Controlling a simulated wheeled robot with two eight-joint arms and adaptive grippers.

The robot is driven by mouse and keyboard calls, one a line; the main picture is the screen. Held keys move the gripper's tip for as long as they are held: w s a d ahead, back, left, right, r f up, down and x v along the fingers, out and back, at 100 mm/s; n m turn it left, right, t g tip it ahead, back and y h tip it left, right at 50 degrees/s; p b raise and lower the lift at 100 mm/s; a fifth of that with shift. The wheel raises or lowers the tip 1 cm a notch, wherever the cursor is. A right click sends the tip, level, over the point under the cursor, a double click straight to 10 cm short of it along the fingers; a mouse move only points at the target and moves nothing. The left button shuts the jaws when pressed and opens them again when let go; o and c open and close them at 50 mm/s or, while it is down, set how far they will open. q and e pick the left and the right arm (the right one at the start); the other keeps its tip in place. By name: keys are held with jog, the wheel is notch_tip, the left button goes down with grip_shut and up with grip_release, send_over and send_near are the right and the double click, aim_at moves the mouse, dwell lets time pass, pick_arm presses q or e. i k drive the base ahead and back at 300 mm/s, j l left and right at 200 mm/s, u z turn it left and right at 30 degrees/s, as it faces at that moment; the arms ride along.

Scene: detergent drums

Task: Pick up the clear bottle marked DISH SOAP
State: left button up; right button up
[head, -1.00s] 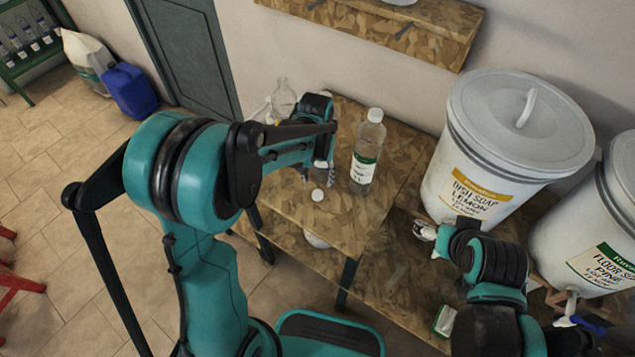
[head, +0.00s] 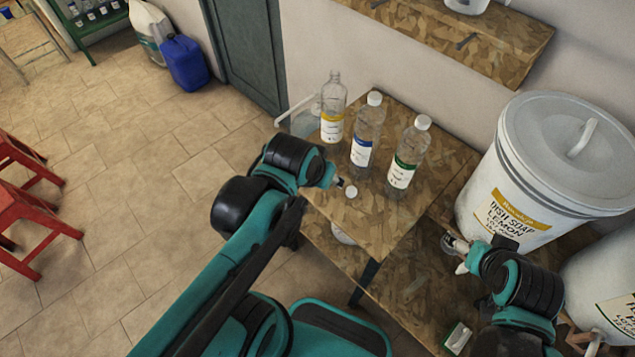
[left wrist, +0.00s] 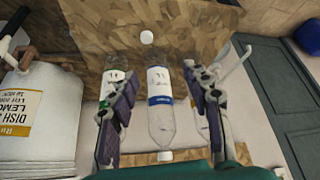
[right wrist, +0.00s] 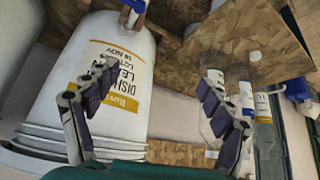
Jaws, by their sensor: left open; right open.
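Three clear bottles stand upright in a row on the wooden stand: an uncapped one with a yellow-banded label (head: 332,112), a white-capped one with a blue band (head: 366,135), and a white-capped one with a green band (head: 408,158). Their small print is unreadable, so I cannot tell which says DISH SOAP. My left gripper (head: 342,184) is open and empty at the stand's front edge, apart from the bottles. In the left wrist view the blue-banded bottle (left wrist: 160,108) shows between its fingers. My right gripper (right wrist: 153,78) is open and empty near the drum.
A white drum marked DISH SOAP LEMON (head: 520,170) stands right, with another drum (head: 603,285) beside it. A loose white cap (head: 351,192) lies on the stand (head: 440,190). A shelf (head: 470,35) overhangs behind. Red stools (head: 35,205) stand left on open floor.

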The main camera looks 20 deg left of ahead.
aim_at(333, 93)
jog(key=i+j, duration=0.1)
jog(key=j, duration=0.7)
jog(key=i+j+z, duration=0.1)
jog(key=j, duration=0.75)
